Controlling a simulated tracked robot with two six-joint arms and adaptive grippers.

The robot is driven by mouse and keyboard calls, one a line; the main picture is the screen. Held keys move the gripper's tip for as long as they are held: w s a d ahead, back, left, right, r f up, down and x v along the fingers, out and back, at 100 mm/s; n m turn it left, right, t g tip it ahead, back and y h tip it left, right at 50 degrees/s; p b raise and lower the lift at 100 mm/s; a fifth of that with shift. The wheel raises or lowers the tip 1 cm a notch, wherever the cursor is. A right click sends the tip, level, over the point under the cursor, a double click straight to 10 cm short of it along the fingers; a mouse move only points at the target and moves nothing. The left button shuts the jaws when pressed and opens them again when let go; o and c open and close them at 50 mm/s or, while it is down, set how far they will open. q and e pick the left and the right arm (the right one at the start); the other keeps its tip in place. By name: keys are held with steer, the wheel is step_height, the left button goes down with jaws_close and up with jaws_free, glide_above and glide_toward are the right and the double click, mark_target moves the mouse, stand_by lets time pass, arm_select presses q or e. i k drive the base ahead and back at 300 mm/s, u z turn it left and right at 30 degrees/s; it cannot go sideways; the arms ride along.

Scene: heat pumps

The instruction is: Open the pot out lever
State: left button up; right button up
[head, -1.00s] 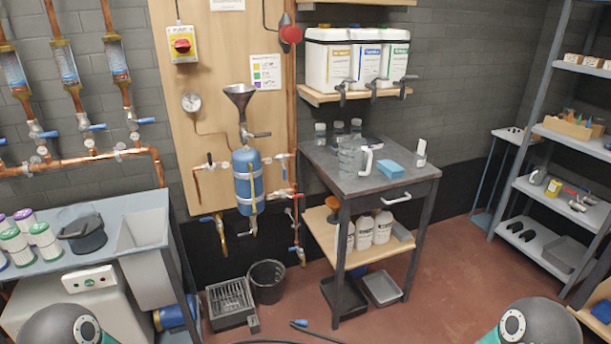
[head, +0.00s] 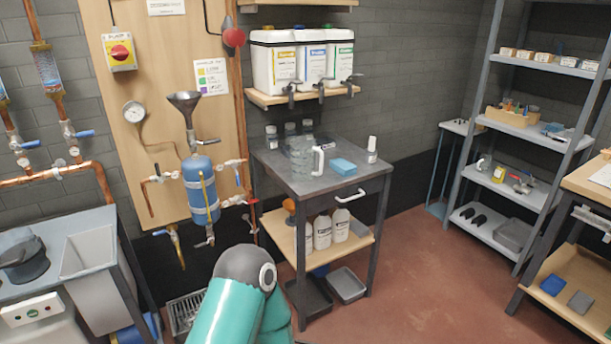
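The blue dosing pot (head: 201,188) is upright on the wooden board, strapped and with a grey funnel (head: 185,100) above it. A grey lever sits on the valve under the funnel (head: 208,141). Pipe valves stand left of the pot (head: 158,177) and right of it (head: 236,164). Below it are a drain valve (head: 207,238) and a blue-handled valve (head: 163,232) at lower left. I cannot read which lever is the pot out one. Neither of my grippers is in view; only a teal and grey link of my arm shows at the bottom centre, clear of the pot.
A grey trolley (head: 285,178) with a jug (head: 301,155) and bottles stands right of the pot. Canisters (head: 300,66) sit on a wall shelf above. A grey sink unit (head: 88,250) is at lower left. The red floor (head: 420,270) is open at right.

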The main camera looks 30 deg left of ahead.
mark_target(235, 165)
steer(key=z, duration=0.65)
steer(key=i, duration=3.75)
steer(key=u, duration=2.05)
steer(key=i, duration=0.25)
steer(key=u, duration=2.4)
